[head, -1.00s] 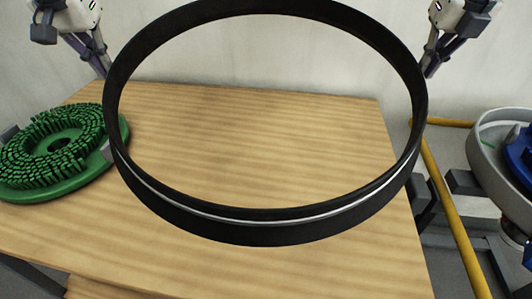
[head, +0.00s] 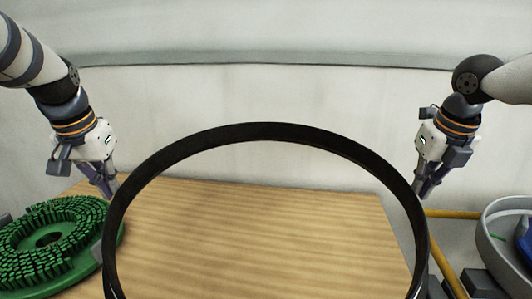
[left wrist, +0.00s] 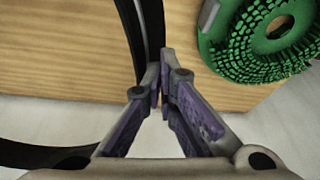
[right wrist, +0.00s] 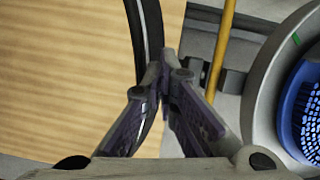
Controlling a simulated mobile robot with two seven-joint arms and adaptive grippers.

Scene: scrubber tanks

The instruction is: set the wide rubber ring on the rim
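The wide rubber ring (head: 265,132) is a large black hoop. It is held up in front of me above the table, its near part cut off by the bottom of the head view. My left gripper (head: 112,192) is shut on its left side, and my right gripper (head: 420,190) is shut on its right side. The ring's band runs to the fingertips in the left wrist view (left wrist: 150,35) and in the right wrist view (right wrist: 150,40). A round grey tank (head: 490,235) with a raised rim stands at the right edge, partly out of view, with blue inside.
The wooden table (head: 250,230) lies below the ring, with its visible middle bare. A green round brush (head: 45,245) is at its left. A yellow bar (head: 450,270) runs between the table and the tank. A pale wall (head: 270,95) stands behind.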

